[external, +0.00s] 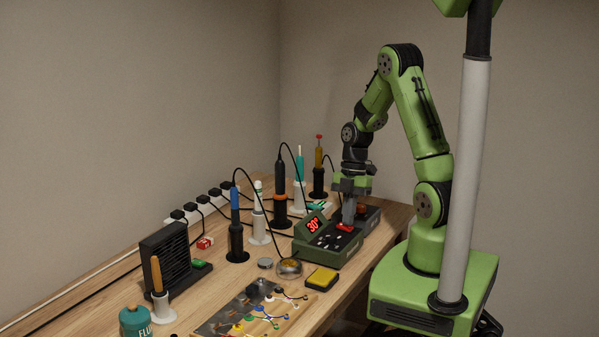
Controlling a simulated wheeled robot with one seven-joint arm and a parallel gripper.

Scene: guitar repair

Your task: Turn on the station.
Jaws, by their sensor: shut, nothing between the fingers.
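The station (320,250) is a dark green and black box on the bench, right of the middle. Its tilted display (313,225) shows red digits that read 30 with a small mark after them. Several small controls and a red switch (345,227) are on its top panel. My gripper (348,222) is shut and empty, pointing straight down over the panel beside the red switch. I cannot tell whether the fingertips touch the switch or are just above it.
Several tools in stands, one with a blue handle (235,197), rise left of and behind the station with looping cables. A yellow sponge (322,278) and a metal ball holder (289,268) sit in front. A black fan (166,258) stands left. A power strip (190,213) lies at the back.

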